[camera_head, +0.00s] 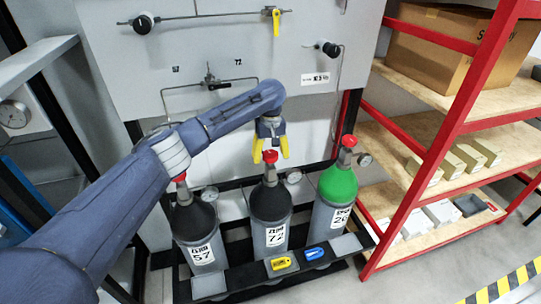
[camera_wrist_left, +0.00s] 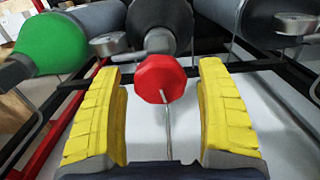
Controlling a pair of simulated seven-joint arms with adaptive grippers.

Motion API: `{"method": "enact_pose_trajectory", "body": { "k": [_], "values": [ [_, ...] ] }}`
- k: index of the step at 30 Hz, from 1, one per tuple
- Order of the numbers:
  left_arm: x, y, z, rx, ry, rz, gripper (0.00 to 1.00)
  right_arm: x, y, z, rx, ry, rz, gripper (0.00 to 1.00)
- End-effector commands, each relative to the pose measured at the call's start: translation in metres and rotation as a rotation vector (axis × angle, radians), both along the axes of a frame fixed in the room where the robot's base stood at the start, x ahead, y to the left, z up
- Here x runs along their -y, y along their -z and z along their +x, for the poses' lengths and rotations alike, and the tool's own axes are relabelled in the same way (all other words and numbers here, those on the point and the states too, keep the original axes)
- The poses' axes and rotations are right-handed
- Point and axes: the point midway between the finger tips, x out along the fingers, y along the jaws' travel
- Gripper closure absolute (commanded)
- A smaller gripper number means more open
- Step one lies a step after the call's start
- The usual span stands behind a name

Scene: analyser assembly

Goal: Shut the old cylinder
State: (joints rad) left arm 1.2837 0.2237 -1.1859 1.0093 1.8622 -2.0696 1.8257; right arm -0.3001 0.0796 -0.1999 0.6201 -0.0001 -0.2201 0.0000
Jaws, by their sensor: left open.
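Three gas cylinders stand in a rack in the head view. The left cylinder, marked 57 (camera_head: 201,240), has a black top. The middle cylinder, marked 72 (camera_head: 270,219), also has a black top and a red valve knob (camera_head: 270,156). The right cylinder, marked 20 (camera_head: 335,197), has a green top and a red knob (camera_head: 349,141). My left gripper (camera_head: 271,158) is open, pointing down just above the middle cylinder's knob. In the left wrist view the red knob (camera_wrist_left: 161,78) lies between and beyond the yellow fingers, with gaps on both sides. My right gripper is not seen.
A yellow tag (camera_head: 281,263) and a blue tag (camera_head: 315,253) lie on the rack's front ledge. A grey panel (camera_head: 230,50) with pipes and valves stands behind. A red-framed shelf (camera_head: 440,140) with boxes is on the right. Pressure gauges sit beside the cylinder valves.

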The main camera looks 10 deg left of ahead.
Motion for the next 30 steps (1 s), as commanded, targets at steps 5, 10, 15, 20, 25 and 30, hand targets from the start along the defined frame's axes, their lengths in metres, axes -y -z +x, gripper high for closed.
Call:
{"method": "enact_pose_trajectory", "body": {
  "k": [5, 10, 15, 20, 25, 30],
  "values": [
    [0.0002, -0.0002, 0.0000, 0.000, 0.000, 0.000, 0.34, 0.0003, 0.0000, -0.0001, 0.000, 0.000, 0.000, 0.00],
    [0.0002, -0.0003, 0.0000, 0.000, 0.000, 0.000, 0.53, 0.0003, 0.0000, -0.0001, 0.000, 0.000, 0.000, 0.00],
    [0.0002, -0.0004, 0.0000, 0.000, 0.000, 0.000, 0.73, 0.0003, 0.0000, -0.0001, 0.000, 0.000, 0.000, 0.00],
    [0.0002, -0.0004, 0.0000, 0.000, 0.001, 0.000, 0.85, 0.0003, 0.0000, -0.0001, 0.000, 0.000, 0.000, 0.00],
    [0.0002, -0.0003, -0.0001, -0.001, 0.022, 0.000, 0.85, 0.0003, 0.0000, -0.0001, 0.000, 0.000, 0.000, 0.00],
    [0.0002, -0.0002, -0.0002, -0.001, 0.096, -0.001, 0.85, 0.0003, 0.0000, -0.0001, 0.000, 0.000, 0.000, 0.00]
  ]
}}
